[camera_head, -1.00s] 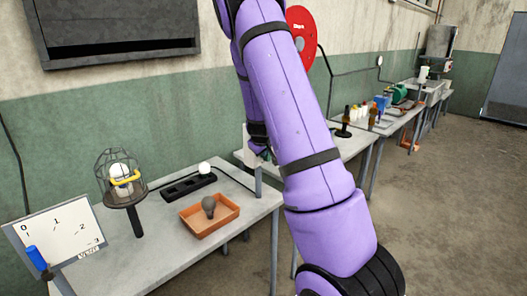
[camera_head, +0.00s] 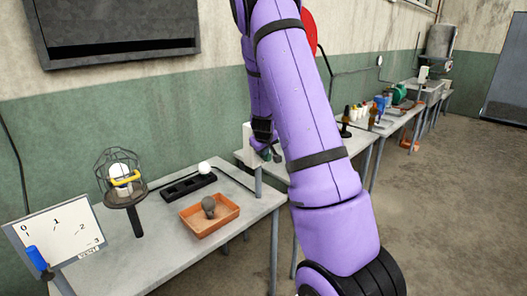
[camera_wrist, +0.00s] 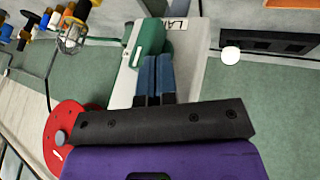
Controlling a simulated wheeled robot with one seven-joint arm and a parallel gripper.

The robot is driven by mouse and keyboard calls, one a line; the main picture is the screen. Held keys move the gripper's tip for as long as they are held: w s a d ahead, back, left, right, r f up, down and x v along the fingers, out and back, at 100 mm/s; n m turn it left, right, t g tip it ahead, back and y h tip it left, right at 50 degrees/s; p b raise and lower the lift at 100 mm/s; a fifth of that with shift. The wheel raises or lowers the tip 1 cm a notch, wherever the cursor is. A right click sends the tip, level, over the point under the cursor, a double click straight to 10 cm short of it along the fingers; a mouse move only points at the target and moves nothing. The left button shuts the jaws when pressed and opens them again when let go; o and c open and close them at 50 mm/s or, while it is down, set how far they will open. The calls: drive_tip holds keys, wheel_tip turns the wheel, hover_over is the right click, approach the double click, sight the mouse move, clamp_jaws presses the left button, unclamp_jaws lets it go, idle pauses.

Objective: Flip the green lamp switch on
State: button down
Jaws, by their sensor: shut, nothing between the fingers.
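The green lamp switch (camera_wrist: 133,45) shows in the wrist view, with a pale slot on its face, beside a white label reading "LAM" (camera_wrist: 180,24). It sits on a white box (camera_wrist: 118,92); the white box also shows in the head view (camera_head: 249,146), at the right end of the near table. My gripper (camera_wrist: 154,58) is shut and empty, its blue fingertips right beside the switch and overlapping it in the picture. I cannot tell whether they touch it. In the head view my arm partly hides the gripper and the box.
The near table holds a caged lamp (camera_head: 121,178), a black strip (camera_head: 188,187) with a white bulb (camera_head: 204,167), an orange tray (camera_head: 210,222) with a grey bulb and a dial board (camera_head: 57,237). A red disc (camera_head: 309,30) is behind my arm. More tables stand at the right.

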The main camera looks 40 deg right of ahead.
drive_tip(key=shift+d+r+y, duration=0.1)
drive_tip(key=shift+d+y, duration=0.1)
drive_tip(key=shift+y, duration=0.3)
drive_tip(key=shift+d+r+m+y, duration=0.15)
drive_tip(key=shift+d+m+y, duration=0.15)
drive_tip(key=shift+y, duration=0.4)
drive_tip(key=shift+d+r+m+y, duration=0.2)
drive_tip(key=shift+d+y, duration=0.2)
drive_tip(key=shift+y, duration=0.3)
drive_tip(key=y, duration=0.1)
drive_tip(key=d+y, duration=0.1)
drive_tip(key=y, duration=0.1)
drive_tip(key=shift+d+m, duration=0.15)
drive_tip(key=shift+m, duration=0.15)
drive_tip(key=d+y, duration=0.1)
drive_tip(key=y, duration=0.1)
drive_tip(key=d+f+m+y, duration=0.1)
drive_tip(key=y, duration=0.2)
drive_tip(key=d+y, duration=0.1)
drive_tip(key=y, duration=0.2)
drive_tip(key=shift+d+f+m, duration=0.1)
drive_tip(key=shift+f+m, duration=0.05)
drive_tip(key=shift+m, duration=0.15)
drive_tip(key=shift+d+f, duration=0.1)
drive_tip(key=shift+d, duration=0.05)
